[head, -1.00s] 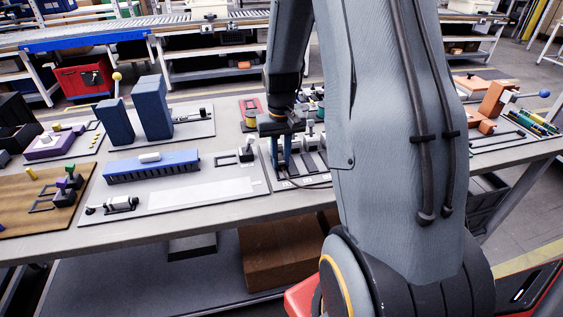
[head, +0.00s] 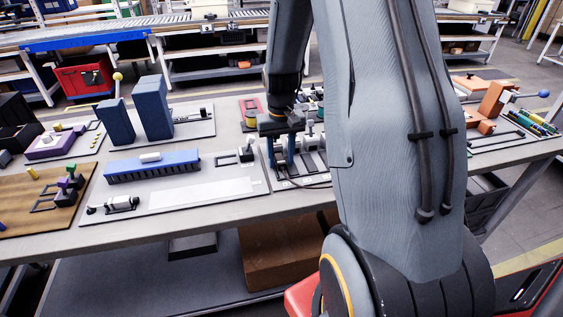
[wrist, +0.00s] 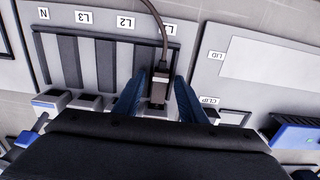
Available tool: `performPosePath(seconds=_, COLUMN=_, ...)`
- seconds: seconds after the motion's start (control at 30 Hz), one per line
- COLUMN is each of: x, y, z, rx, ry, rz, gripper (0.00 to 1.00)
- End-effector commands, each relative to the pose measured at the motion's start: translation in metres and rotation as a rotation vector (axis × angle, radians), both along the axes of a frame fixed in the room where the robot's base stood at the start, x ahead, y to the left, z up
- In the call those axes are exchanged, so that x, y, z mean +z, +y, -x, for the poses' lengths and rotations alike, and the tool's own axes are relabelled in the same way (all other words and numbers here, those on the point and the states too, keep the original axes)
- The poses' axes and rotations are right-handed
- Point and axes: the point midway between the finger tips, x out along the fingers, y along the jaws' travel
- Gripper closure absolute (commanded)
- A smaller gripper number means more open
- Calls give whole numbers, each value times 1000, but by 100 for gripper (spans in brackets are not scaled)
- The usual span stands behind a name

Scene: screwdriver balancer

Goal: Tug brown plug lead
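The brown plug lead (wrist: 160,28) comes in from the top of the wrist view and ends in a dark plug (wrist: 158,88). The plug sits at the slot beside the L2 label, at the end of a row of dark slots on a grey panel (wrist: 60,25). My gripper (wrist: 160,80) has its two blue fingers on either side of the plug, with narrow gaps showing, so it looks open around it. In the head view my gripper (head: 284,160) points down at the panel at the table's front edge. The plug is hard to make out there.
A board with a white strip (head: 200,195) and a blue ribbed block (head: 150,165) lies left of the panel. Two tall dark blue blocks (head: 153,108) stand behind it. Small blocks and levers stand close around my gripper.

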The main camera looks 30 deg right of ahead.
Motion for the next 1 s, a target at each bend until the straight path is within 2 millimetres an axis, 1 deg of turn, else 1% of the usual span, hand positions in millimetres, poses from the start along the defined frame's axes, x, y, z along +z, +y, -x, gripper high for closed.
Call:
performPosePath(seconds=0.2, x=1, y=0, z=0, rx=0, ry=0, rz=0, gripper=62)
performPosePath(seconds=0.33, x=7, y=1, z=0, rx=1, ry=0, rz=0, gripper=62)
performPosePath(seconds=1.0, x=67, y=1, z=1, rx=1, ry=0, rz=0, gripper=62)
